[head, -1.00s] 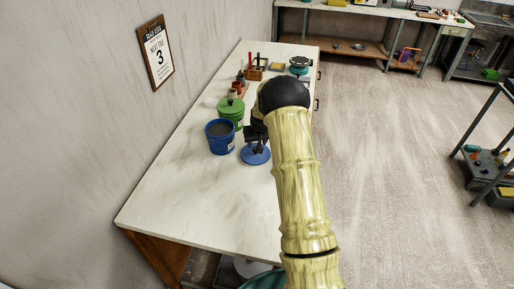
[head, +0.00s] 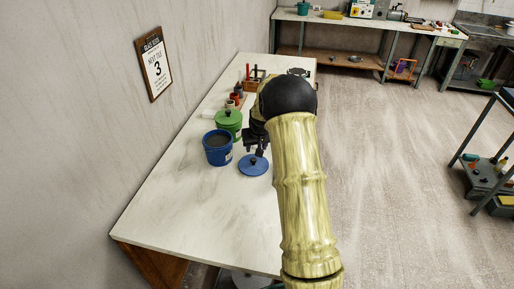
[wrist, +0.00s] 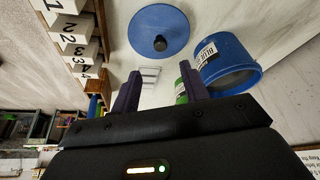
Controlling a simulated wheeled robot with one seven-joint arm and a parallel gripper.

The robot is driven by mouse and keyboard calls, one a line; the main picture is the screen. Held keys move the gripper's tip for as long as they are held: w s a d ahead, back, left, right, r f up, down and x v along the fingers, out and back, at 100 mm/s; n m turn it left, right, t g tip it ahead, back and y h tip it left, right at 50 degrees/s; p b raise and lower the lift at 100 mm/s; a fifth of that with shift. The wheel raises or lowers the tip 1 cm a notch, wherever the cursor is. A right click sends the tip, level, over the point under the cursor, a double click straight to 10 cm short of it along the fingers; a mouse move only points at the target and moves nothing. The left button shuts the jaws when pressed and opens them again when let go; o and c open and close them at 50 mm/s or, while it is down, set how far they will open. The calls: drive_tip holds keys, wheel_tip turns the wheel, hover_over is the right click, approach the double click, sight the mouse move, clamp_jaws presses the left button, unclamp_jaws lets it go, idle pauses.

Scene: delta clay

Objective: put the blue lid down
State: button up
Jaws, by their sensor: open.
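The blue lid (head: 254,165) lies flat on the white worktop, its dark knob facing up; it also shows whole in the wrist view (wrist: 150,22). The open blue tub (head: 217,148), with dark contents, stands just left of the lid and apart from it; its label and rim show in the wrist view (wrist: 228,66). My gripper (head: 256,147) is just beyond the lid in the head view. In the wrist view its two fingers (wrist: 160,84) are spread with nothing between them, clear of the knob.
A green lidded pot (head: 229,124) stands behind the blue tub. Small red containers and a wooden tool holder (head: 254,84) are farther back. The near part of the worktop (head: 195,215) is bare. A wall sign (head: 154,64) hangs at left, and a shelf cart (head: 490,165) stands at right.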

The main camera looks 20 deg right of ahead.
drive_tip(key=s+a+r, duration=0.2)
drive_tip(key=s+a, duration=0.2)
drive_tip(key=s, duration=0.7)
drive_tip(key=s+a+r+n+g, duration=0.1)
drive_tip(key=s+a+r, duration=0.2)
drive_tip(key=s, duration=0.7)
drive_tip(key=s+a+r, duration=0.3)
drive_tip(key=s+a, duration=0.3)
drive_tip(key=s, duration=0.5)
drive_tip(key=shift+s+a+r+n+g+y, duration=0.15)
drive_tip(key=shift+s+a+n+g+y, duration=0.15)
drive_tip(key=shift+s+a+g, duration=0.1)
drive_tip(key=shift+w+d, duration=0.1)
drive_tip(key=shift+w, duration=0.05)
